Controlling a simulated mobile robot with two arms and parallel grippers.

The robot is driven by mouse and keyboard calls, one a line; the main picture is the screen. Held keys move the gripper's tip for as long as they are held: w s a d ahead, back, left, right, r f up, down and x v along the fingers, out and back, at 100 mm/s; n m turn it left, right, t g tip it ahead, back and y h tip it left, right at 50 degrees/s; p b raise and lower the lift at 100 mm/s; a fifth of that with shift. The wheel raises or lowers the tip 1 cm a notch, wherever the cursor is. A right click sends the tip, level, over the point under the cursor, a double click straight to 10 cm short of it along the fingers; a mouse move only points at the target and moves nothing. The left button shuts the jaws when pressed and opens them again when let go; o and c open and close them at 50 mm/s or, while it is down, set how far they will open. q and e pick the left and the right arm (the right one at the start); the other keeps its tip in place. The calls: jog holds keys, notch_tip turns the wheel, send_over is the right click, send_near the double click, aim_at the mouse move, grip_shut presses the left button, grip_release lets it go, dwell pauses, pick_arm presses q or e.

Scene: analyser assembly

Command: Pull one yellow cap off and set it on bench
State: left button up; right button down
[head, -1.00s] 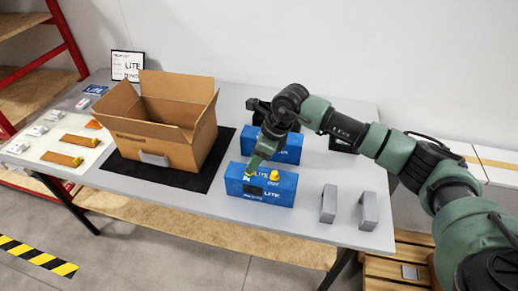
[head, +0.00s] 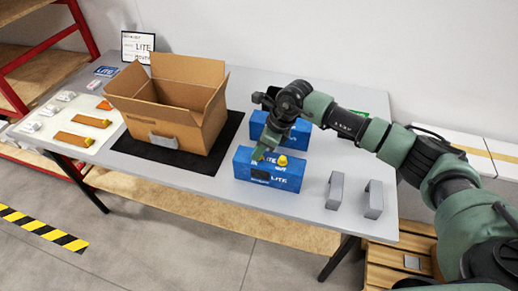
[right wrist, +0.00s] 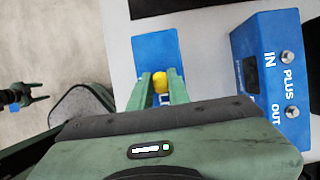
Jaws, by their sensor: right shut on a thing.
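The front blue box (head: 262,178) stands on the grey bench (head: 225,190). One yellow cap (head: 282,161) sits upright on its top, just right of my right gripper (head: 259,155). My right gripper reaches down to the box top and is shut on a yellow cap, mostly hidden by the fingers in the head view. In the right wrist view, yellow (right wrist: 160,82) shows between the fingertips, over the blue box (right wrist: 157,50). Whether the held cap is clear of its port cannot be told. My left gripper (right wrist: 40,92) shows open and empty at the left of the right wrist view.
A second blue box (right wrist: 268,75) with two bare metal ports stands close behind. An open cardboard box (head: 165,125) stands on a black mat (head: 230,128) to the left. Two grey blocks (head: 335,191) (head: 373,199) stand to the right. Bare bench lies in front.

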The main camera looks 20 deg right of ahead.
jog(key=shift+r, duration=0.5)
jog(key=shift+r+p, duration=1.9)
jog(key=shift+r, duration=1.55)
